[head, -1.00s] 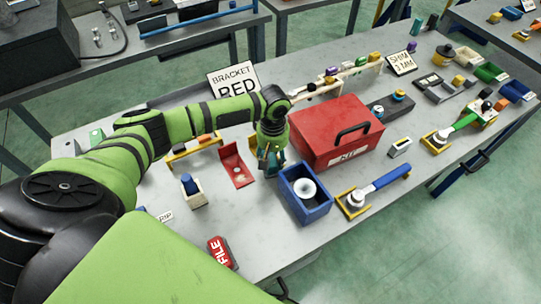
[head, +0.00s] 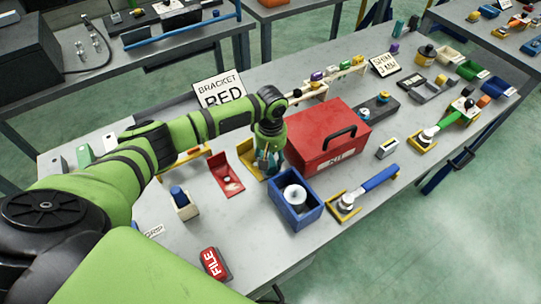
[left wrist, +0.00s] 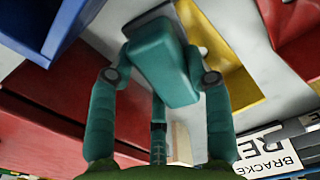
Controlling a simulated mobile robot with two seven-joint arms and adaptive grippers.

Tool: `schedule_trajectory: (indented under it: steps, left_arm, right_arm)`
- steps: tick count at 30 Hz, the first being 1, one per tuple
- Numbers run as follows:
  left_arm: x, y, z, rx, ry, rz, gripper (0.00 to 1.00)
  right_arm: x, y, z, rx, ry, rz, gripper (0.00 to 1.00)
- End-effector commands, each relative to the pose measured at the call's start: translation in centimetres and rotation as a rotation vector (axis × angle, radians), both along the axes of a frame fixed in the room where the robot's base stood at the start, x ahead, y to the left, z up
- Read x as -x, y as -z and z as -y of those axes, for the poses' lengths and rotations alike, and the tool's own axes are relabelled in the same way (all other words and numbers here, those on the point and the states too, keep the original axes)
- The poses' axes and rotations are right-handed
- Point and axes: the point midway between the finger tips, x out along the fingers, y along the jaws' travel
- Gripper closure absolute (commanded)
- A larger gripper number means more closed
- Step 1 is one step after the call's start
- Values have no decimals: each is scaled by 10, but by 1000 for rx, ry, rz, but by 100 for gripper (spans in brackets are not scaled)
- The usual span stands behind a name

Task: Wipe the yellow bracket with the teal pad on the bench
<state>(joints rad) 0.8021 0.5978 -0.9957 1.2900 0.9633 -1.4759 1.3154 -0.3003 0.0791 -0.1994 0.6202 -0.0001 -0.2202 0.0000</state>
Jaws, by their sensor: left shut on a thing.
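The yellow bracket (head: 248,157) stands on the bench between the red bracket and the red kit box, partly hidden behind my left gripper. It also shows in the left wrist view (left wrist: 240,78), right of the pad. My left gripper (head: 269,163) points down over the yellow bracket's right side. In the left wrist view its teal fingers (left wrist: 160,80) are shut on the teal pad (left wrist: 165,68), a block with a grey end. The pad overlaps the bracket in that view; I cannot tell whether they touch. My right gripper is not in view.
The red kit box (head: 328,135) stands close to the right of the gripper. A blue bin (head: 295,200) is in front, and the red bracket (head: 227,175) is to the left. A "BRACKET RED" sign (head: 220,90) stands behind.

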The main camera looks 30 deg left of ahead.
Motion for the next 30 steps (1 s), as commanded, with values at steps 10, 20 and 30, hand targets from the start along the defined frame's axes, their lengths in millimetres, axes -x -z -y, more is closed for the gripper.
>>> schedule_trajectory:
  steps: [10, 20, 30]
  left_arm:
    - [-1, -35, 0, 1, -1, 1, 76]
    - [-1, -50, 0, 1, -1, 4, 76]
    - [-2, -57, 0, 1, -1, 5, 76]
  right_arm:
    - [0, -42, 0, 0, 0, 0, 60]
    - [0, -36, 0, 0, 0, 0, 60]
    - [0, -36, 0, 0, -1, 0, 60]
